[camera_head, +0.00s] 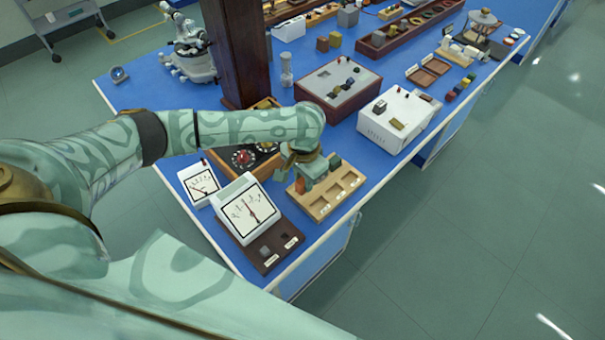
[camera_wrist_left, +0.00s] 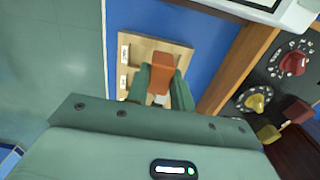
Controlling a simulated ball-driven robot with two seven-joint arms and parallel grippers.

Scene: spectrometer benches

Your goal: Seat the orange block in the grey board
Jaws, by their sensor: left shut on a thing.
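The orange block (camera_wrist_left: 161,72) is between the two green fingers of my left gripper (camera_wrist_left: 163,88) in the left wrist view. In the head view the orange block (camera_head: 334,161) shows as a small patch beside my left gripper (camera_head: 315,172). The gripper is shut on it, over a tan wooden tray (camera_head: 322,212) with labelled compartments. I cannot tell whether the block is clear of the tray. A grey panel (camera_head: 328,76) tops a dark red box behind the tray; it may be the grey board. It carries several small dark and coloured pieces. My right gripper is out of view.
Two white dial meters (camera_head: 247,208) stand left of the tray, and a dark panel with knobs (camera_head: 264,160) lies behind it. A white box (camera_head: 396,125) stands right of the grey panel. A dark brown post (camera_head: 236,55) rises at the left. Blue bench top is bare between the tray and white box.

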